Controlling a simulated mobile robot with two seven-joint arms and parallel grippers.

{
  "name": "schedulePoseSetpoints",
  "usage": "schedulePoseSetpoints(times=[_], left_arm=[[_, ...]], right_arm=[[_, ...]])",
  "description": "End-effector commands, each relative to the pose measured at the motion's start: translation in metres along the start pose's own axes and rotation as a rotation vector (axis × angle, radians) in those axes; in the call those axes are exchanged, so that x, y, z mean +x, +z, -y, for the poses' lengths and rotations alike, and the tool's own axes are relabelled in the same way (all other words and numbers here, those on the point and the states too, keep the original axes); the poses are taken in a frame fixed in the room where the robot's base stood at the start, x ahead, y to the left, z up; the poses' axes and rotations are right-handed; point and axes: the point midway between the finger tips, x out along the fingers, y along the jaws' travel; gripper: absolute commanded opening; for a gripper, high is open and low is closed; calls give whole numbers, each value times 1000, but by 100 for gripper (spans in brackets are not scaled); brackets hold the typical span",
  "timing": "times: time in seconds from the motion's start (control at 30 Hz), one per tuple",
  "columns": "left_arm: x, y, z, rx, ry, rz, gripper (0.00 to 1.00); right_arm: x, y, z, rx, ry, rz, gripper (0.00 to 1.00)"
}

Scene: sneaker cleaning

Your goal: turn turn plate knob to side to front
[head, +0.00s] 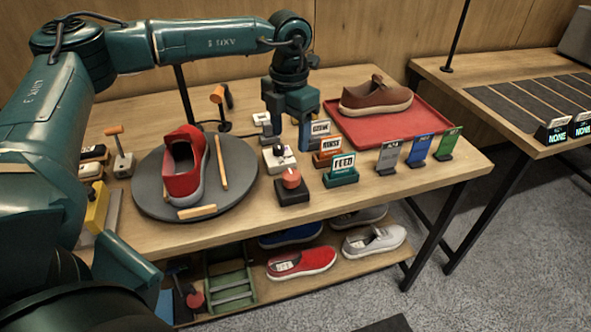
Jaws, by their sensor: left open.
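The dark grey round turn plate (235,190) stands on the wooden table and carries a red sneaker (184,172). I cannot tell which knob belongs to the plate. My left gripper (290,138) points down, open, behind and above the white knob; contact cannot be made out. My right gripper is not in view.
Label signs, including FEED (342,169), stand right of the knobs. A red tray (400,128) holds a brown shoe (376,96). A lever with an orange handle (119,150) is left of the plate. Several shoes lie on the lower shelf.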

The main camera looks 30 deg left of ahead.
Motion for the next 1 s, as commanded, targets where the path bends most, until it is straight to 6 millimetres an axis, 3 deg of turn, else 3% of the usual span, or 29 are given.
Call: schedulePoseSetpoints(times=[0.3,0.5,0.7,1.0], left_arm=[[67,0,1,2,-2,-4,59],[97,0,2,2,-3,-2,59],[110,0,2,2,-4,1,59],[110,0,2,2,-4,1,56]], right_arm=[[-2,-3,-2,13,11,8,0],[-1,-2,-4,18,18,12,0],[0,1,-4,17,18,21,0],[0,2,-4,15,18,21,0]])
